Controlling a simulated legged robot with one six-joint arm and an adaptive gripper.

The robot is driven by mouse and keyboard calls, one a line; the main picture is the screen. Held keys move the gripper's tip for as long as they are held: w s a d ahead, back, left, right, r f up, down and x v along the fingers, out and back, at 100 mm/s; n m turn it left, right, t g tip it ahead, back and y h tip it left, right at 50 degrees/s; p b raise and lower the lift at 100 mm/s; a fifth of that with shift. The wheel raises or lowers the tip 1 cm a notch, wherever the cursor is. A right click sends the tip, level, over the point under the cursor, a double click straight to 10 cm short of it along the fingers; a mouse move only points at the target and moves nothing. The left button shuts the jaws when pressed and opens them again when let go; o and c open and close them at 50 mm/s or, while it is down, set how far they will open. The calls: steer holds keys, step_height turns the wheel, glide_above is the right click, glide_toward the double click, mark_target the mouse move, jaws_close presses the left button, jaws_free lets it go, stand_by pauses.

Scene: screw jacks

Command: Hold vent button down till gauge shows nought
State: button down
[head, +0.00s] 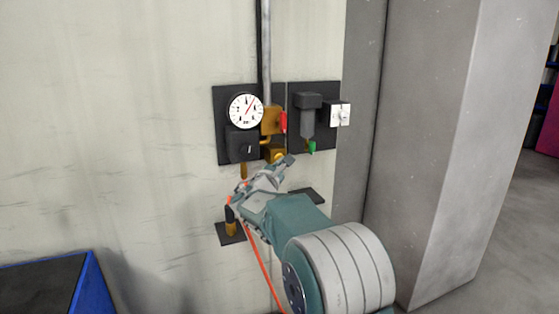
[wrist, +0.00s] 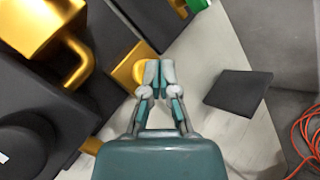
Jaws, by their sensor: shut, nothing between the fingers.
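The round white gauge (head: 246,110) is on a black wall panel in the head view. Its red needle points up and to the right; the scale figures are too small to read. A round yellow button (head: 278,156) sits low on the brass fittings under the pipe. In the wrist view the button (wrist: 144,74) shows on a brass block, partly hidden by my fingertips. My gripper (head: 288,161) is shut and empty, its tips just right of the button in the head view. In the wrist view the gripper (wrist: 160,68) overlaps the button's right edge; I cannot tell whether they touch.
A red lever (head: 283,122) and a green-tipped fitting (head: 312,147) sit near the button. A white switch box (head: 340,114) is at the right. A dark plate (wrist: 238,90) is right of my gripper. A concrete pillar (head: 422,140) stands to the right.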

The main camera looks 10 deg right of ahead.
steer(key=shift+w+a, duration=0.1)
steer(key=shift+w, duration=0.45)
stand_by(1.8)
steer(key=shift+s, duration=0.1)
stand_by(0.5)
steer(key=shift+s+d, duration=0.2)
steer(key=shift+s, duration=0.65)
steer(key=shift+s+d, duration=0.25)
steer(key=shift+s, duration=1)
steer(key=shift+s+d, duration=0.25)
steer(key=shift+s, duration=0.95)
